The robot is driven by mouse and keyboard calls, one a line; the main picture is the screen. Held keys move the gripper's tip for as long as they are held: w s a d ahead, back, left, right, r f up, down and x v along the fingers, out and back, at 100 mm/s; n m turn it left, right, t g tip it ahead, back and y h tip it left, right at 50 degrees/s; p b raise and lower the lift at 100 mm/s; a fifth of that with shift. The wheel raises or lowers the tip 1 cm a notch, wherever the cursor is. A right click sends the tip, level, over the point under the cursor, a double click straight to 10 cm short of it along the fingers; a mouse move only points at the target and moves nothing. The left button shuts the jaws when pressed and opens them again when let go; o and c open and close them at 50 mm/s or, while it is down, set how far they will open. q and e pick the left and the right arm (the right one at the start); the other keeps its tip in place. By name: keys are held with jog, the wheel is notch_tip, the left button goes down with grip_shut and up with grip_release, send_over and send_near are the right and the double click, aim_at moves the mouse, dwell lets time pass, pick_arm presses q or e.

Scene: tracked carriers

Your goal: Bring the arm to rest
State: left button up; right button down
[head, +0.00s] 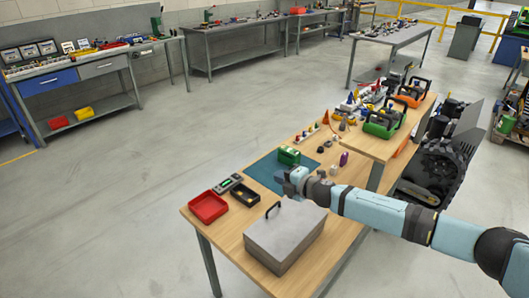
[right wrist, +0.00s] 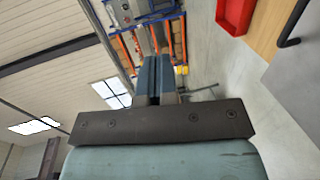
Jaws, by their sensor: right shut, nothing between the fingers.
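My right arm (head: 380,208) comes in from the right, stretched out over the wooden workbench (head: 232,232). My right gripper (head: 290,184) is above the bench, behind the grey metal box and near the teal mat in the picture. In the right wrist view its two fingers (right wrist: 157,66) are together with nothing between them. The wrist is turned so that its camera looks across the hall, with the bench edge at upper right. My left gripper is not in view.
A grey box (head: 284,238) with a black handle stands close to my right gripper. A red tray (head: 207,208), a black tray (head: 244,195), a teal mat (head: 262,171) and a green block (head: 289,156) are nearby. The floor left of the bench is clear.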

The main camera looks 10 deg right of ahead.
jog(key=s+a+f+m, duration=0.4)
jog(key=s+f+m, duration=0.1)
jog(key=s, duration=0.4)
jog(key=s+a+f+m, duration=0.5)
jog(key=s, duration=0.5)
jog(key=s+d+f+m+h, duration=0.2)
jog(key=s+d+m, duration=0.2)
jog(key=s, duration=0.3)
jog(key=s+d+f+m+g+h, duration=0.1)
jog(key=s+d+f+m+h, duration=0.1)
jog(key=s, duration=0.6)
jog(key=s+d+f+m+h, duration=0.2)
jog(key=s+d+f+m, duration=0.1)
jog(key=s+d+m, duration=0.3)
jog(key=shift+s+d+f+m, duration=0.3)
jog(key=shift+s+f, duration=0.1)
jog(key=shift+s, duration=0.6)
jog(key=shift+a, duration=0.1)
